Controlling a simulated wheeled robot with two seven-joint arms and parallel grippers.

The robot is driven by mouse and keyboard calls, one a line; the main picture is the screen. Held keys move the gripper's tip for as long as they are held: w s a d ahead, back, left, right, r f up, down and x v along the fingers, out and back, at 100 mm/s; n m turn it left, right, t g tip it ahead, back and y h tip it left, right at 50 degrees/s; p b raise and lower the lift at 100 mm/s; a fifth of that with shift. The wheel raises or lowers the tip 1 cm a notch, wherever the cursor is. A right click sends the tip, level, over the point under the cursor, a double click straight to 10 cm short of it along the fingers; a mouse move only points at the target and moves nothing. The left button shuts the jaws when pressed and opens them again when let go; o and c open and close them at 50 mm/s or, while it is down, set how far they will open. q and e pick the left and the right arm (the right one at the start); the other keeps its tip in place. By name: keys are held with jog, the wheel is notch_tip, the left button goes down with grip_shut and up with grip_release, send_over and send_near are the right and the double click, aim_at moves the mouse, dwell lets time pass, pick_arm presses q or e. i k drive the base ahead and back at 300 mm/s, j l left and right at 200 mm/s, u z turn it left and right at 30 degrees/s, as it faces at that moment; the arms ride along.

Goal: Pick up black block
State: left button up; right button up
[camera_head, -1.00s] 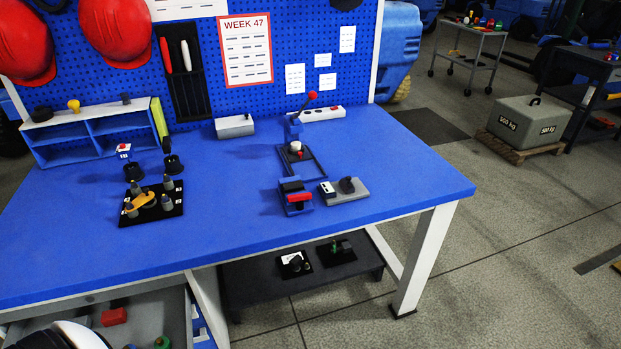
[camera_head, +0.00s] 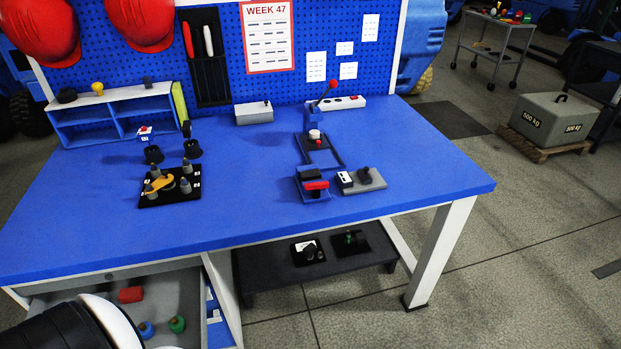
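Several dark pieces are in view, and I cannot tell for sure which one is the black block. A dark block (camera_head: 310,173) sits in a small blue fixture (camera_head: 316,196) with a red bar, near the right front of the blue table. Neither of my grippers is visible.
A black board with grey pegs (camera_head: 170,188) stands left, and a grey plate with a black knob (camera_head: 361,181) right. An open drawer (camera_head: 190,290) and a low dark shelf (camera_head: 270,268) lie below.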

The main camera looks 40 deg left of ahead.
aim_at(312, 175)
jog(key=i+u, duration=0.1)
jog(key=u, duration=1.75)
jog(key=l+u, duration=0.7)
jog(key=u, duration=0.2)
jog(key=l+u, duration=0.45)
jog(key=k+l+u, duration=0.1)
jog(key=l+u, duration=0.15)
jog(key=u, duration=0.2)
